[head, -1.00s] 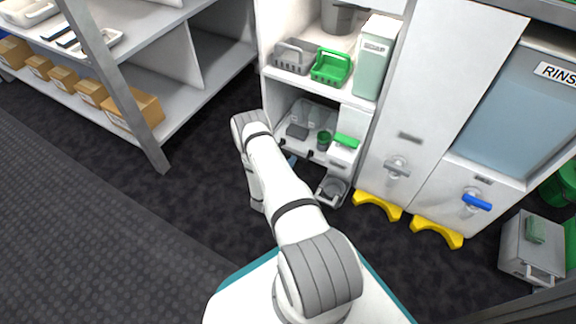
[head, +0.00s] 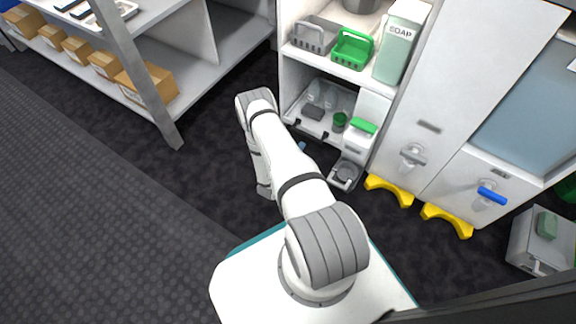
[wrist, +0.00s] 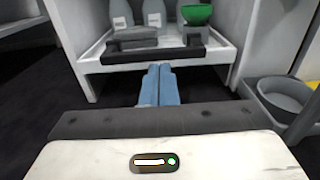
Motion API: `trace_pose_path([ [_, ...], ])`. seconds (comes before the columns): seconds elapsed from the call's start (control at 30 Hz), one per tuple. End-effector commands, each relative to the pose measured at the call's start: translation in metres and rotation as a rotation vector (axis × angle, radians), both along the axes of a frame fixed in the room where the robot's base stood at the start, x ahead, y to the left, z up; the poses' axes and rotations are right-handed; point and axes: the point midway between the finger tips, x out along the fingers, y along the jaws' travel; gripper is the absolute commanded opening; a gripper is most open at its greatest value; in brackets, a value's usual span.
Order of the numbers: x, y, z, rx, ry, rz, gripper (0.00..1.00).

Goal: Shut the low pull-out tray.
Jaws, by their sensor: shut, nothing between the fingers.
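The low pull-out tray (head: 318,130) is in the bottom opening of the white cabinet, left of the soap unit. It holds clear bottles, a dark block and a green cup. In the wrist view the tray's pale front edge (wrist: 210,57) lies across the opening and seems to stand a little out past the side walls. Dark fittings sit along that edge. My gripper (wrist: 159,72) is shut and empty, its blue fingers side by side. The fingertips are at or just below the middle of the tray's front edge; contact cannot be told. In the head view my arm mostly hides the gripper (head: 301,147).
A grey round-basined holder (head: 346,174) stands low to the right of the tray. Yellow floor pieces (head: 390,188) lie further right. Grey and green caddies (head: 352,49) sit on the shelf above. A shelf rack with boxes (head: 146,88) is at left. Dark floor between is clear.

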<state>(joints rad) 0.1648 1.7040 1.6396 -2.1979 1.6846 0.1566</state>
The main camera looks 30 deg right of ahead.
Motion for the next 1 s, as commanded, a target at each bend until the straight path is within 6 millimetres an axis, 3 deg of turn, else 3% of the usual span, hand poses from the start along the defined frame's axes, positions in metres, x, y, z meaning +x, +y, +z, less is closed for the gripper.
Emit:
trace_pose_path([
  [0.2, -0.026, 0.048, 0.003, 0.0, 0.008, 0.003, 0.0],
  [0.4, -0.042, 0.077, 0.002, -0.002, 0.007, 0.0, 0.0],
  [0.6, -0.05, 0.09, 0.0, -0.002, 0.006, -0.003, 0.0],
  [0.87, -0.052, 0.092, -0.001, -0.002, 0.006, -0.006, 0.0],
  [1.0, -0.045, 0.091, 0.017, 0.0, -0.007, -0.029, 0.0],
])
